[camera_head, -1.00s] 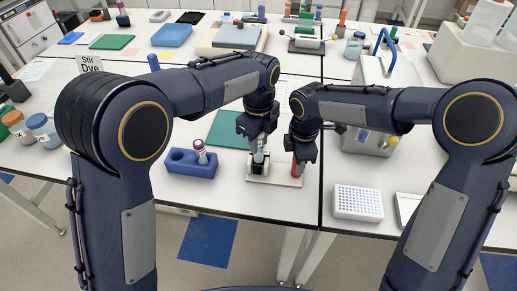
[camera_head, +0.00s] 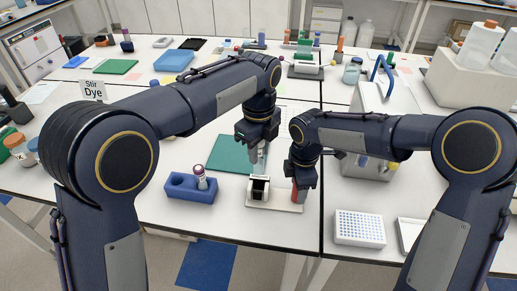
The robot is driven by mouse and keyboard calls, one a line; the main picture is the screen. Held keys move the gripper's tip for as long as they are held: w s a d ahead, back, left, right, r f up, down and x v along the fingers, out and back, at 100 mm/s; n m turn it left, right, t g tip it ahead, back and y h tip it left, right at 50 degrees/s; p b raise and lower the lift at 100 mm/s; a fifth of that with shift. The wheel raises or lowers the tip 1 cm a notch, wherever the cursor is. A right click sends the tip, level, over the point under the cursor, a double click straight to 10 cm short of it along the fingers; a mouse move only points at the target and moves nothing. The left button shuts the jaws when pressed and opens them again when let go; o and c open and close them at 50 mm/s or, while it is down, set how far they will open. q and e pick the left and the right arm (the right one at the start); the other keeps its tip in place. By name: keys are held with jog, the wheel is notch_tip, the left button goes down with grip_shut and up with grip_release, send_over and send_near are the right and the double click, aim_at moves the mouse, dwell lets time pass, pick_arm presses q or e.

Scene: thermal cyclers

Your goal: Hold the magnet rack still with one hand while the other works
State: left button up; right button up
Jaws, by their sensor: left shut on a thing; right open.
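The magnet rack, a small black and white block (camera_head: 259,189), stands upright on a pale base plate (camera_head: 281,207) near the front of the table. My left gripper (camera_head: 257,157) is above and behind the rack, clear of it. It is shut on a small pale thing, mostly hidden by the fingers. My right gripper (camera_head: 299,186) is low at the right end of the base plate, beside the rack. It is open, over a red thing (camera_head: 298,196) that its fingers partly hide. I cannot tell whether they touch it.
A blue holder (camera_head: 179,187) with one capped tube (camera_head: 201,178) stands left of the rack. A green mat (camera_head: 226,154) lies behind. A white well plate (camera_head: 360,228) is at the front right. A grey-white machine (camera_head: 366,165) stands behind my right forearm.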

notch_tip(320, 180, up, 11)
jog(key=shift+f, duration=0.15)
jog(key=shift+r, duration=0.65)
